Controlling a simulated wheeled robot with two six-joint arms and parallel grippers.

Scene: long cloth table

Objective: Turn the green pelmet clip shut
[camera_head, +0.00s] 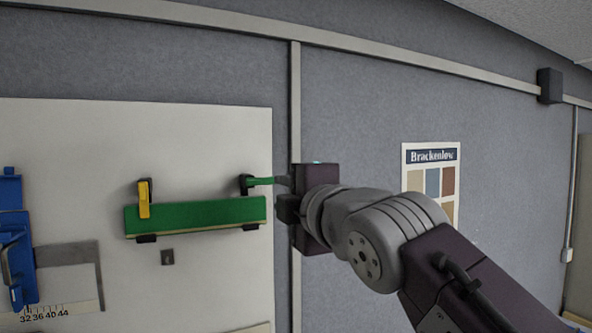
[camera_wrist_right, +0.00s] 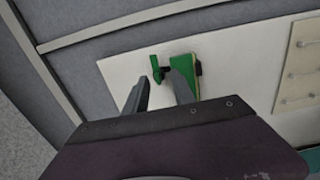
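The green clip (camera_head: 261,181) is a thin lever on a black mount at the right end of a green pelmet (camera_head: 195,217) on the wall board. It lies level and points right, away from the pelmet; it also shows in the right wrist view (camera_wrist_right: 155,68). A yellow clip (camera_head: 144,199) at the pelmet's left end stands upright across its top edge. My right gripper (camera_head: 284,181) is at the green clip's free end. In the wrist view its fingers (camera_wrist_right: 159,77) are apart, with the clip just beyond and between the tips. I cannot tell if they touch it.
Blue tools (camera_head: 14,250) and a grey square (camera_head: 75,262) with a scale hang at the left of the pale board (camera_head: 80,135). A small dark plate (camera_head: 167,257) sits below the pelmet. A Brackenlow colour chart (camera_head: 431,180) hangs behind my right arm.

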